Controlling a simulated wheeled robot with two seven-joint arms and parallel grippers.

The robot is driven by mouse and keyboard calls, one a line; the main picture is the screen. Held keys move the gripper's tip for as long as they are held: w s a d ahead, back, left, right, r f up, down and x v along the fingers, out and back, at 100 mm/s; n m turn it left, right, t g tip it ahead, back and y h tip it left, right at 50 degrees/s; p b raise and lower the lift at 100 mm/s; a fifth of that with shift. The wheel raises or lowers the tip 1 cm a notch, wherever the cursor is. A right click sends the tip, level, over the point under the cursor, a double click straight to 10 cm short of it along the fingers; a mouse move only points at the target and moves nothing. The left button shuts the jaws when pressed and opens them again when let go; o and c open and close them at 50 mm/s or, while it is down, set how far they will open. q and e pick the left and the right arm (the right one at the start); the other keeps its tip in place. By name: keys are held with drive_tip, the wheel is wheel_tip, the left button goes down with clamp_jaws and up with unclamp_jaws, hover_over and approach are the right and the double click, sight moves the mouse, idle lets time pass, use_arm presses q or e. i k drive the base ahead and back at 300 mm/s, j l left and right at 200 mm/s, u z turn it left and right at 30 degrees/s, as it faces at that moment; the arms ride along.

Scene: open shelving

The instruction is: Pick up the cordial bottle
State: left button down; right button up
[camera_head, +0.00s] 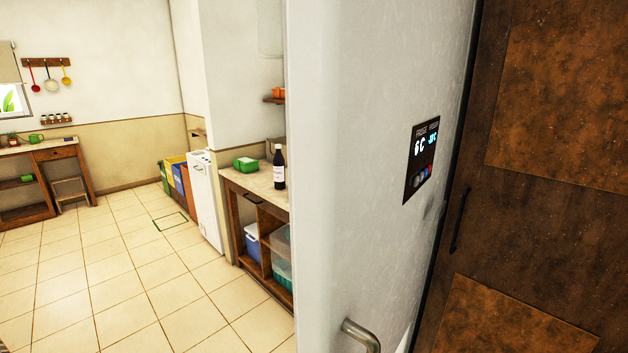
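A dark bottle (279,168) with a white label stands upright on the counter (257,184) of the open wooden shelving unit, near the middle of the picture. It looks like the cordial bottle, but the label is too small to read. Nothing is touching it. Neither of my grippers shows in the head view.
A large white fridge (360,120) with a display and a metal handle (360,335) fills the near middle. A dark wooden door (560,150) is at right. A green container (246,164) sits left of the bottle. The tiled floor (120,265) at left is clear.

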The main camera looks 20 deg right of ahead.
sight(279, 165)
drive_tip(key=i+j, duration=1.1)
drive_tip(key=j, duration=0.2)
